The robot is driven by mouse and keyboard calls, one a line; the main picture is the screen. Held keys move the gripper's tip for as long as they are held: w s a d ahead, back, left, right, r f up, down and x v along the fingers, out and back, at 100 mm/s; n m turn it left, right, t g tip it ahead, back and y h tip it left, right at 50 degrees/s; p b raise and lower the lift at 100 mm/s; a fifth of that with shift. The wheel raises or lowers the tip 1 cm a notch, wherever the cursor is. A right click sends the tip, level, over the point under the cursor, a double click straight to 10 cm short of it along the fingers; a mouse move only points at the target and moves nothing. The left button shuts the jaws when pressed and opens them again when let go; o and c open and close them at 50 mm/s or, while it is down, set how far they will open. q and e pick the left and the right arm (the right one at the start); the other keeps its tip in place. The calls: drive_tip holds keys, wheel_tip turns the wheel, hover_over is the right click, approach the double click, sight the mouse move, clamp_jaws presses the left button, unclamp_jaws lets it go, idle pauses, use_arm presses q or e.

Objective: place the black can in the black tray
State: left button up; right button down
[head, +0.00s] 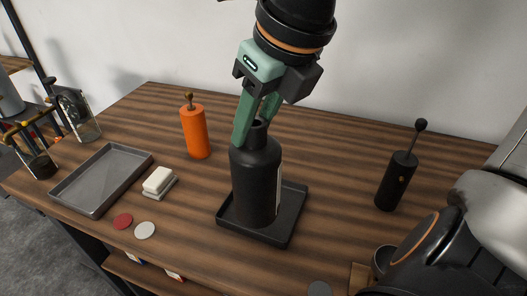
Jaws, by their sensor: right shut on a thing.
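The black can (256,182) is bottle-shaped, with a narrow neck and a pale label edge on its right side. It stands upright over the black tray (291,207), within its rim. I cannot tell whether its base touches the tray floor, as the can hides most of it. My right gripper (255,129) comes down from above, its green fingers shut on the can's neck. My left gripper is not in view.
A black cylinder with a knob (396,181) stands to the right, an orange one (196,131) to the left. A grey tray (103,180), a white block (158,180) and flat discs (145,230) lie left. Glass-sided items stand far left. The wooden table behind the can is clear.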

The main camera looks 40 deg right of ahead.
drive_tip(key=w+d+f+p, duration=0.1)
drive_tip(key=w+d+f, duration=0.7)
drive_tip(key=d+f, duration=0.3)
drive_tip(key=shift+x, duration=0.95)
drive_tip(key=shift+s+d+f, duration=0.1)
drive_tip(key=shift+f, duration=0.1)
drive_tip(key=c, duration=0.5)
unclamp_jaws()
drive_tip(key=shift+s, duration=0.1)
